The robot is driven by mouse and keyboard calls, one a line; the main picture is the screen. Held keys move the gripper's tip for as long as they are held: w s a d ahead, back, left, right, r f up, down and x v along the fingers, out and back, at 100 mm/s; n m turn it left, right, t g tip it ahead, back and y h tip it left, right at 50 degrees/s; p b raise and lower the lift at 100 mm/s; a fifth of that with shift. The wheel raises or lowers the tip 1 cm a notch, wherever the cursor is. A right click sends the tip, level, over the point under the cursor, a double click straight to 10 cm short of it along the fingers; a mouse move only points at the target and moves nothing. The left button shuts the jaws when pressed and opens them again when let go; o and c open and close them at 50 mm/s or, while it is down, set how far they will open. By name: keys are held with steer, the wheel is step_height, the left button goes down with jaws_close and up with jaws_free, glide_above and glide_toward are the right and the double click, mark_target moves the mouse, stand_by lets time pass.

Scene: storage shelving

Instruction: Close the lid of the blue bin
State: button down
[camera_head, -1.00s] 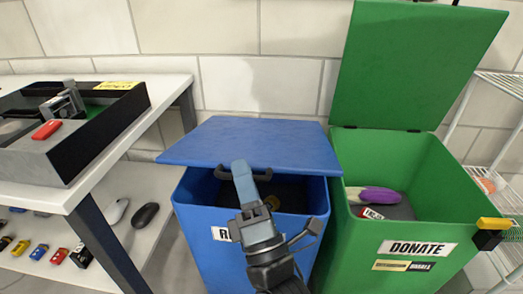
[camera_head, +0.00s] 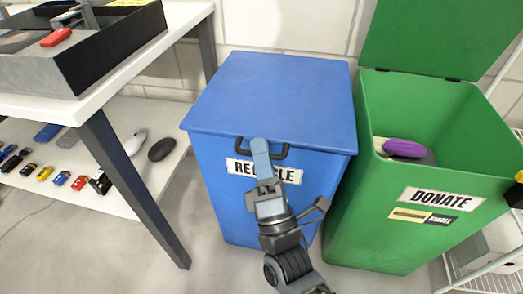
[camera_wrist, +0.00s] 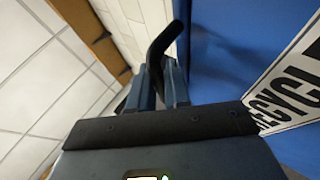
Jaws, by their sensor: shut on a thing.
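The blue bin (camera_head: 227,190) stands in the middle of the head view with a "RECYCLE" label (camera_head: 288,174) on its front. Its blue lid (camera_head: 275,95) lies flat over the top, and no opening shows at the front edge. A dark handle (camera_head: 281,154) hangs at the lid's front edge. My gripper (camera_head: 261,150) is at the left part of this handle and is shut on it, in front of the label. In the wrist view, my gripper's fingers (camera_wrist: 160,85) hold the dark handle (camera_wrist: 163,45) beside the bin's blue front.
A green bin (camera_head: 375,220) labelled "DONATE" stands open close on the right, with a purple item (camera_head: 405,147) inside. A white table (camera_head: 190,20) with a dark tray (camera_head: 120,50) is at the left. Its lower shelf (camera_head: 110,190) holds toy cars and computer mice.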

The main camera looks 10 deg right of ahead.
steer(key=shift+d+f, duration=0.1)
steer(key=shift+f, duration=0.5)
steer(key=c, duration=1.2)
jaws_free()
steer(key=shift+o, duration=0.2)
steer(key=shift+s+f, duration=0.1)
steer(key=p+v, duration=0.1)
steer(key=v, duration=0.6)
steer(key=shift+s+r, duration=0.35)
steer(key=shift+r, duration=0.05)
